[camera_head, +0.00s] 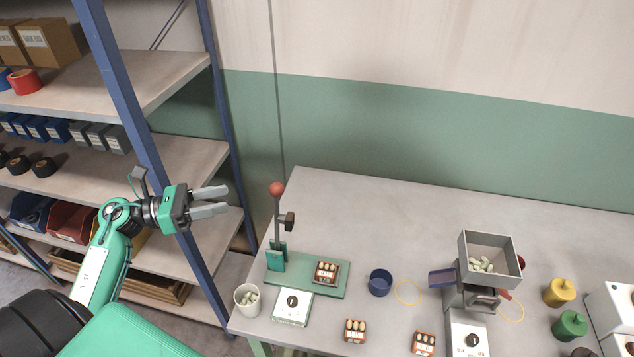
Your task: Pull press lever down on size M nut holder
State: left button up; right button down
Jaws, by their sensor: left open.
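The press (276,257) stands at the left end of the grey table, with a green base plate and a short green post. Its lever stands upright and ends in a red ball knob (277,189). A dark block juts out to the right of the lever. A small brown nut holder (326,272) with pale nuts on top sits on the base plate, right of the post. Its label is too small to read. My left gripper (226,198) is open and empty, its fingers pointing right, left of the knob and apart from it. My right gripper is out of view.
Two similar holders (355,330) (423,342) lie near the front. A shelf rack with a blue post (130,95) is at left.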

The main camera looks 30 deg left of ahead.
aim_at(282, 189)
pick_arm(q)
jog(key=shift+m+g, duration=0.4)
jog(key=shift+m, duration=0.2)
jog(key=p+x, duration=0.2)
jog(key=x, duration=0.2)
jog(key=r+p+x, duration=0.1)
jog(key=p+x, duration=0.1)
jog(key=x, duration=0.2)
jog(key=p+x, duration=0.2)
jog(key=x, duration=0.3)
jog(key=shift+s+d+r, duration=0.2)
jog(key=shift+s, duration=0.1)
jog(key=shift+w+d+f, duration=0.15)
jog(key=shift+w+d, duration=0.3)
jog(key=shift+d, duration=0.1)
jog(key=shift+c, duration=0.5)
grip_shut()
